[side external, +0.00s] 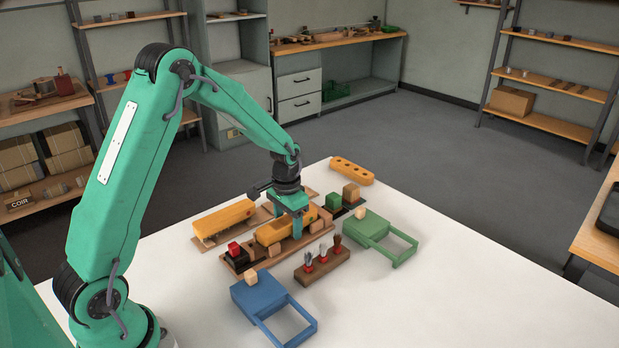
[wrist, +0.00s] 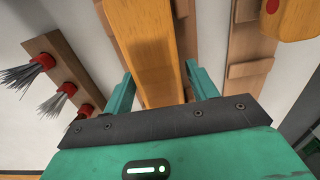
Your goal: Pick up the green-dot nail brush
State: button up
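A long yellow-orange brush body (side external: 272,232) lies on a wooden fixture below my gripper (side external: 287,222). In the wrist view this brush body (wrist: 148,50) runs between the two fingers of my gripper (wrist: 159,74). The fingers stand apart, one on each side, with narrow gaps visible. No coloured dot shows on its visible part. A second yellow brush body (side external: 222,218) lies to the left in the side view. At the wrist view's upper right, a yellow body (wrist: 290,18) carries a red dot. I cannot see a green dot.
A wooden rack (side external: 322,266) holds several red-collared bristle tufts. A blue box with a frame (side external: 262,303) stands in front and a green one (side external: 367,229) at right. A holed yellow block (side external: 352,171) lies behind. The white table's right side is clear.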

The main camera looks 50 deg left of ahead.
aim_at(288, 219)
jog(key=c, duration=0.9)
jog(key=shift+r, duration=0.1)
jog(key=shift+r, duration=0.75)
notch_tip(288, 219, up, 2)
jog(key=shift+r, duration=0.1)
jog(key=s+d+r, duration=0.1)
jog(key=d+r, duration=0.1)
jog(key=d, duration=0.1)
jog(key=s+d+r, duration=0.1)
jog(key=d+r, duration=0.1)
jog(key=d, duration=0.2)
jog(key=s+d+r, duration=0.1)
jog(key=d+r, duration=0.2)
jog(key=d, duration=0.1)
jog(key=shift+s+r, duration=0.1)
jog(key=shift+s, duration=0.3)
jog(key=shift+w, duration=0.1)
